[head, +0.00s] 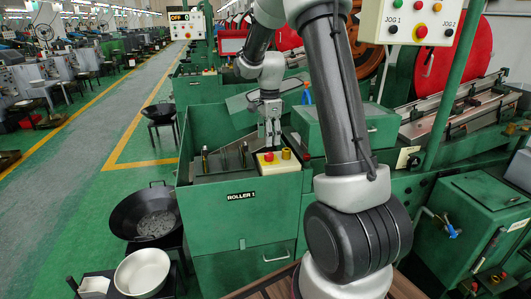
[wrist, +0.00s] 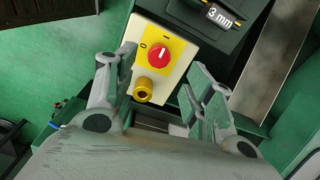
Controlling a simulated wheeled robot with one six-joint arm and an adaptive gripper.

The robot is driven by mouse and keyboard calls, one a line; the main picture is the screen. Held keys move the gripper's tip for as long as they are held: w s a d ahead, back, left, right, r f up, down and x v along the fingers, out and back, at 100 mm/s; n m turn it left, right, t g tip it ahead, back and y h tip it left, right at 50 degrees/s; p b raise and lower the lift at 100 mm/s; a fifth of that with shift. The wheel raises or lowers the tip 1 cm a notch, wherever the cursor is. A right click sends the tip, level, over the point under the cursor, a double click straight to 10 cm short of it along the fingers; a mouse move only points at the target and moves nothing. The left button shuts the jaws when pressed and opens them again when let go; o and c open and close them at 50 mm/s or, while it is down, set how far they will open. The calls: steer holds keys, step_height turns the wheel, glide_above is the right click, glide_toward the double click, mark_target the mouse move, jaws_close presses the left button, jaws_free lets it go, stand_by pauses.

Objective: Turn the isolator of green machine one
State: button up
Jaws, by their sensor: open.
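Green machine one (head: 240,222) carries a "ROLLER 1" label in the head view. A pale box on its top edge holds the isolator, a red knob (wrist: 158,54) on a yellow plate (wrist: 172,46) marked O and I. The red knob also shows in the head view (head: 268,157). A brass-yellow knob (wrist: 143,89) sits beside it on the same box. My gripper (head: 271,141) hangs just above this box. In the wrist view my gripper (wrist: 157,82) is open, its fingers spread on either side of the box, with nothing between them gripped.
A display reading OFF (head: 179,16) stands on a post behind. A JOG button panel (head: 418,22) hangs at upper right. A black pan (head: 152,218) and a pale bowl (head: 142,272) stand left of the machine. The green aisle floor (head: 120,190) at left has free room.

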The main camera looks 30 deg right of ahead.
mark_target(269, 154)
step_height(269, 154, down, 7)
stand_by(0.3)
steer(key=c, duration=1)
